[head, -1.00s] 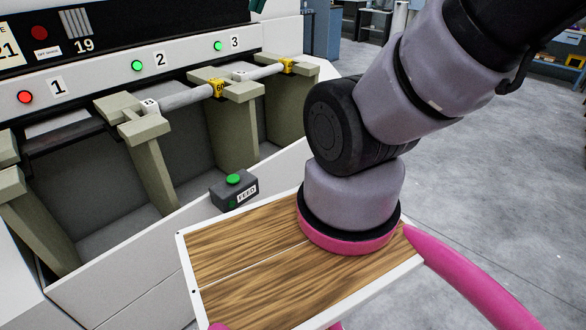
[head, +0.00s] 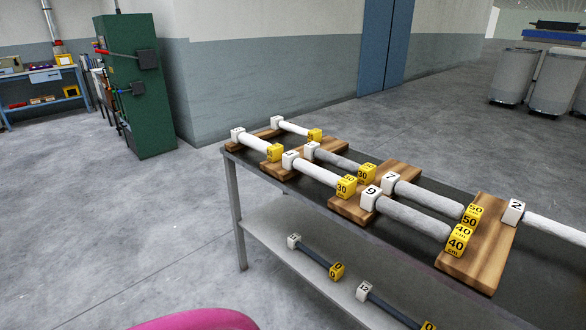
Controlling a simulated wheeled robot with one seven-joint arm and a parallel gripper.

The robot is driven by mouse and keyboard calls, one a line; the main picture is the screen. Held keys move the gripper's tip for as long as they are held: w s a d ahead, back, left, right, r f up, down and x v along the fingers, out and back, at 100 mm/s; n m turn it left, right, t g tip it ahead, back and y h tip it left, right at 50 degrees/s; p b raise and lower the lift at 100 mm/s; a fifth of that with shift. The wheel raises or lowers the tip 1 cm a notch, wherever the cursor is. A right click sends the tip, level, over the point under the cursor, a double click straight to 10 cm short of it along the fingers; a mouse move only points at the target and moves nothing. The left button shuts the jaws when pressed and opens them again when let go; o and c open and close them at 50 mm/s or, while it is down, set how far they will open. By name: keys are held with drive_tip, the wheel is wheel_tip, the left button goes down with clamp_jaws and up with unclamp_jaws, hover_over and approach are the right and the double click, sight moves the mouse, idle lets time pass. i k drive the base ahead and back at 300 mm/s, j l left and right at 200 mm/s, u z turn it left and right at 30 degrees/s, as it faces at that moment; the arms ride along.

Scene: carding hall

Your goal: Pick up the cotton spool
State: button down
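Several spools lie on a dark-topped table (head: 400,258), each a rod with a white numbered block at one end and a yellow block at the other. A grey one runs from block 9 to a yellow "40 cm" block (head: 412,217). Behind it, another grey one runs from block 7 to a yellow 50 block (head: 428,199). Two shorter ones with yellow 30 blocks, a white rod (head: 318,173) and a grey rod (head: 338,161), lie further left. A white spool (head: 556,228) with block 2 leaves the right edge. I cannot tell which is the cotton spool. My gripper is out of view.
The spools rest on wooden boards (head: 490,258). Two dark-rodded spools (head: 315,256) (head: 390,306) lie on the lower shelf (head: 268,238). A green cabinet (head: 145,110) stands at the back left, grey bins (head: 512,78) at the back right.

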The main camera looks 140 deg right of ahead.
sight(390, 182)
drive_tip(key=l+u, duration=0.15)
drive_tip(key=u, duration=0.25)
drive_tip(key=k+l+u, duration=0.1)
drive_tip(key=u, duration=0.35)
drive_tip(key=k+u, duration=0.15)
drive_tip(key=u, duration=0.25)
drive_tip(key=k+l+u, duration=0.1)
drive_tip(key=u, duration=0.3)
drive_tip(key=k+u, duration=0.15)
drive_tip(key=u, duration=0.25)
drive_tip(key=k+j+u, duration=0.15)
drive_tip(key=k+u, duration=0.2)
drive_tip(key=k, duration=0.15)
drive_tip(key=k+j+u, duration=0.35)
drive_tip(key=k, duration=0.15)
drive_tip(key=k+j, duration=0.25)
drive_tip(key=k, duration=0.2)
drive_tip(key=u, duration=1.8)
drive_tip(key=i+l+u, duration=0.1)
drive_tip(key=u, duration=0.45)
drive_tip(key=i+l, duration=0.05)
